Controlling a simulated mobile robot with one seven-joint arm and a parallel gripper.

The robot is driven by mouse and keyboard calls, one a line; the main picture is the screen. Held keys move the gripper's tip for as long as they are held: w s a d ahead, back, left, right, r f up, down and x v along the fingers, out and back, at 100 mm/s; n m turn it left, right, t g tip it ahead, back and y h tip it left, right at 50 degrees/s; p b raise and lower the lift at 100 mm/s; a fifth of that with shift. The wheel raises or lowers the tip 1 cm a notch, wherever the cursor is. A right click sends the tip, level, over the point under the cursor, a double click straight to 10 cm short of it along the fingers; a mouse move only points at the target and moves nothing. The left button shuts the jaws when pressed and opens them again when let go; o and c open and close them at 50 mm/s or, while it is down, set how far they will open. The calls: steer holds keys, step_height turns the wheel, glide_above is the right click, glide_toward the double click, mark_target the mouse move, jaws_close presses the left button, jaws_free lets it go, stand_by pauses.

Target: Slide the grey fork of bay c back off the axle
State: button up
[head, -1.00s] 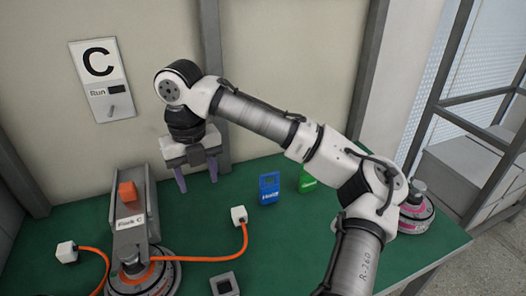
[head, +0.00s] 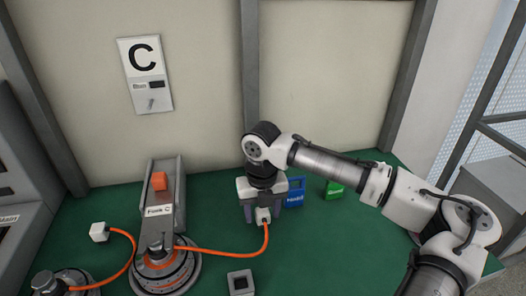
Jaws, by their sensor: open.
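The grey fork of bay C (head: 157,222), labelled "Fork C", lies along a grey channel (head: 179,180) and carries an orange block (head: 160,181). Its near end reaches the axle (head: 154,246) of the round hub motor (head: 166,272); whether it fully seats on the axle is hard to tell. My gripper (head: 263,220) points down, to the right of the fork and apart from it. It is open, with its fingers on either side of a white plug (head: 263,214) at the end of an orange cable (head: 222,252). Contact with the plug cannot be seen.
A panel marked C (head: 146,75) hangs on the back wall. A blue tag (head: 295,192) and a green tag (head: 334,190) stand right of my gripper. A grey square block (head: 241,283) lies in front. Another white plug (head: 99,232) and hub (head: 66,283) are at left.

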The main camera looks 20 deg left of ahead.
step_height(320, 180, up, 17)
steer(key=shift+r+b, duration=0.2)
steer(key=shift+b, duration=0.1)
stand_by(0.6)
